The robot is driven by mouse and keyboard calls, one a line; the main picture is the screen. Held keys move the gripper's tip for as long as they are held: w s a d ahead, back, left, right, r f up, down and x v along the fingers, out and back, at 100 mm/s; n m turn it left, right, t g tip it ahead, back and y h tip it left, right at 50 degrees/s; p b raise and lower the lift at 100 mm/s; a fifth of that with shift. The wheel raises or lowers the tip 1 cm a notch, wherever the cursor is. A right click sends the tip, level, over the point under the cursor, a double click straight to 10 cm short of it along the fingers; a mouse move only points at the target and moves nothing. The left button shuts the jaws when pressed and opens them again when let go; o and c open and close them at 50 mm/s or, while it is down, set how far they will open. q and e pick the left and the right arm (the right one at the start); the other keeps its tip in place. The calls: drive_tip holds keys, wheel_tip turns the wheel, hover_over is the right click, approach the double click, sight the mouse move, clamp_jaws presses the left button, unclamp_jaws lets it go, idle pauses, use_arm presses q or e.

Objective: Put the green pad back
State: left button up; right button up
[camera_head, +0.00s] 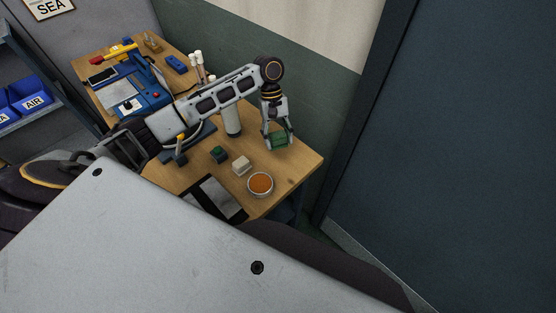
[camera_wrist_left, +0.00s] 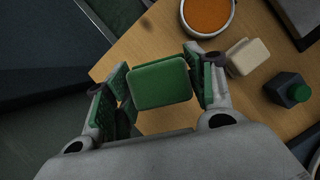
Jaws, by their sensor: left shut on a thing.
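My left gripper (camera_head: 278,132) hangs over the right part of the wooden table, near its edge. It is shut on the green pad (camera_wrist_left: 158,83), a flat rounded slab held between the two green-lined fingers in the left wrist view. In the head view the pad (camera_head: 280,141) shows as a green patch at the fingertips. The table top shows below the pad in the wrist view; the exact gap is hard to tell. My right gripper is not in view.
On the table (camera_head: 291,168) stand a bowl of orange material (camera_head: 260,184), a cream block (camera_head: 241,165), a dark block with a green top (camera_head: 219,154) and a white cylinder (camera_head: 231,121). A black-framed grey plate (camera_head: 212,197) lies at the front. A dark door (camera_head: 456,130) is right.

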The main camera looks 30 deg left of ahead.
use_arm(q)
drive_tip(key=shift+s+a+n, duration=0.1)
drive_tip(key=shift+s+n, duration=0.05)
drive_tip(key=shift+n, duration=0.15)
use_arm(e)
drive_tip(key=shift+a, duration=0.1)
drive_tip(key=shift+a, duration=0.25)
use_arm(q)
drive_tip(key=shift+f, duration=0.1)
hover_over(279, 163)
drive_tip(key=a, duration=0.1)
drive_tip(key=shift+w+f+p, duration=0.15)
drive_tip(key=shift+w+f, duration=0.05)
drive_tip(key=shift+f, duration=1.35)
drive_tip(key=shift+w+f+p, duration=0.15)
drive_tip(key=shift+f, duration=1.35)
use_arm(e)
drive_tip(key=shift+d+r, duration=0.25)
use_arm(q)
drive_tip(key=shift+f, duration=1.85)
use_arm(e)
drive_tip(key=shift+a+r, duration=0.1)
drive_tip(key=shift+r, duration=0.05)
use_arm(q)
drive_tip(key=shift+f, duration=0.1)
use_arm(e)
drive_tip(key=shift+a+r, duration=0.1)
